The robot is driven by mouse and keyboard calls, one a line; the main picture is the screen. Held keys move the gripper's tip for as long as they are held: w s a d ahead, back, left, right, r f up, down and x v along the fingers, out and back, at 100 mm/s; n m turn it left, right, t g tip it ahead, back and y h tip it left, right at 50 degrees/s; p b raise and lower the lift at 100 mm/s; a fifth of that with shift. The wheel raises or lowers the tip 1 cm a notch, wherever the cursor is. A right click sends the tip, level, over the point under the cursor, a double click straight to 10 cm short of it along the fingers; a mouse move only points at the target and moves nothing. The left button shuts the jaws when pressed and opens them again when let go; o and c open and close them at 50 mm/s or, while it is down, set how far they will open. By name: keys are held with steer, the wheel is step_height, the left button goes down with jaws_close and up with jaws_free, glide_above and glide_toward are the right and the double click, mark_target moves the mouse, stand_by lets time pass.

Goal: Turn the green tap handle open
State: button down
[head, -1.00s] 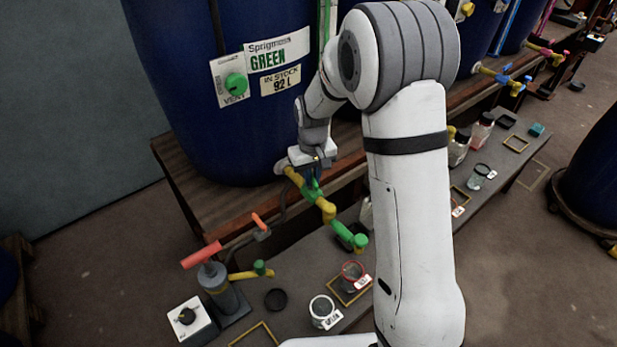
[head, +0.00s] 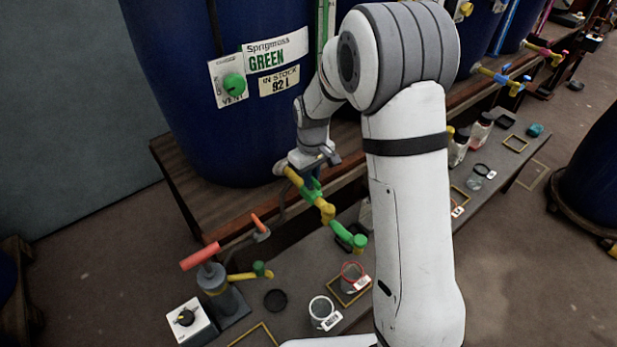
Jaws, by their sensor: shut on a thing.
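The green tap handle (head: 311,189) sits on the yellow and green pipe (head: 326,211) at the foot of the blue vat (head: 200,110) labelled GREEN. My gripper (head: 317,168) is at the handle from above and is shut on it. The jaws are small in the head view and partly hidden by the gripper's own body, so the exact grip on the handle is hard to see. The tap's green outlet (head: 359,244) hangs over the lower bench.
On the lower bench are a jar labelled GREEN (head: 322,312), a red-rimmed jar (head: 352,274), a hand pump with a red handle (head: 201,257) and a white dial box (head: 190,320). More vats with blue and pink taps stand at the upper right.

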steer(key=shift+w+a+r, duration=0.1)
steer(key=shift+w+a, duration=0.05)
steer(key=c, duration=1.4)
jaws_free()
steer(key=shift+c, duration=0.2)
step_height(320, 180, up, 7)
steer(key=shift+f, duration=0.1)
steer(key=shift+r, duration=0.4)
steer(key=shift+s+r, duration=0.2)
steer(key=shift+r, duration=0.1)
steer(key=s+d+r+m+t+p, duration=0.1)
steer(key=s+d+r, duration=0.4)
steer(key=s, duration=0.7)
steer(key=s+d+r+m+t+p, duration=0.1)
steer(key=s+d+r+m+p, duration=0.3)
steer(key=s, duration=0.8)
step_height(320, 180, up, 4)
steer(key=shift+s+d+f+m+t, duration=0.2)
steer(key=shift+d+m+t, duration=0.1)
steer(key=shift+d+m, duration=0.55)
